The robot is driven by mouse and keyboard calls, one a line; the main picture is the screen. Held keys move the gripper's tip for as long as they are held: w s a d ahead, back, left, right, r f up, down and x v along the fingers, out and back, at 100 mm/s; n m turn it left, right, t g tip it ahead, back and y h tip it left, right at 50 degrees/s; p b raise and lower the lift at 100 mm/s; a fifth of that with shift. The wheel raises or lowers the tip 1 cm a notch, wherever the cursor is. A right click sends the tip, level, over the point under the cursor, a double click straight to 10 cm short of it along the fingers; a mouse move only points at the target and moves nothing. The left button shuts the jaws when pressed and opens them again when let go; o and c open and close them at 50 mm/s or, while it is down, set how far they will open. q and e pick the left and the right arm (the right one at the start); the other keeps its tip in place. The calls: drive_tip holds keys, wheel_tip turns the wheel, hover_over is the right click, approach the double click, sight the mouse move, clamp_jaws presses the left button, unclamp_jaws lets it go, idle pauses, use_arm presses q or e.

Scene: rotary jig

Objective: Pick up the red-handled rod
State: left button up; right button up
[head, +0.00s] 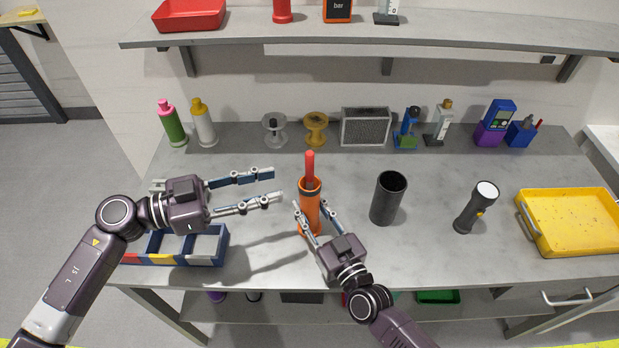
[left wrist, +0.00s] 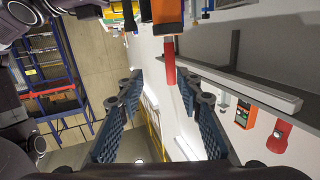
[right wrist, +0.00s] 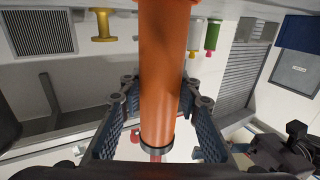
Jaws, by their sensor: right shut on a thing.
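The red-handled rod (head: 310,163) stands upright in an orange tube (head: 309,205), with its red handle sticking out of the top. The rest of the rod is hidden inside the tube. My right gripper (head: 312,204) is shut on the orange tube, with a finger on each side; the tube fills the middle of the right wrist view (right wrist: 163,70). My left gripper (head: 277,185) is open and empty, left of the tube. In the left wrist view the red handle (left wrist: 169,62) lies just beyond the open fingertips.
A dark open cylinder (head: 388,198) stands right of the tube, then a flashlight (head: 476,207) and a yellow tray (head: 575,222). A blue divided bin (head: 221,245) sits below my left gripper. Bottles, spools and a grille line the back; a shelf (head: 400,37) runs above.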

sight(306, 166)
use_arm(q)
drive_tip(key=w+d, duration=0.1)
drive_tip(key=d, duration=0.2)
drive_tip(key=w+d+n+t, duration=0.1)
drive_tip(key=w+d, duration=0.1)
drive_tip(key=d, duration=0.1)
drive_tip(key=w+d+n+t, duration=0.1)
drive_tip(key=w+d, duration=0.1)
drive_tip(key=d, duration=0.1)
drive_tip(key=shift+w+r, duration=0.2)
drive_tip(key=shift+r, duration=0.1)
drive_tip(key=shift+a, duration=0.1)
drive_tip(key=shift+c, duration=0.5)
clamp_jaws()
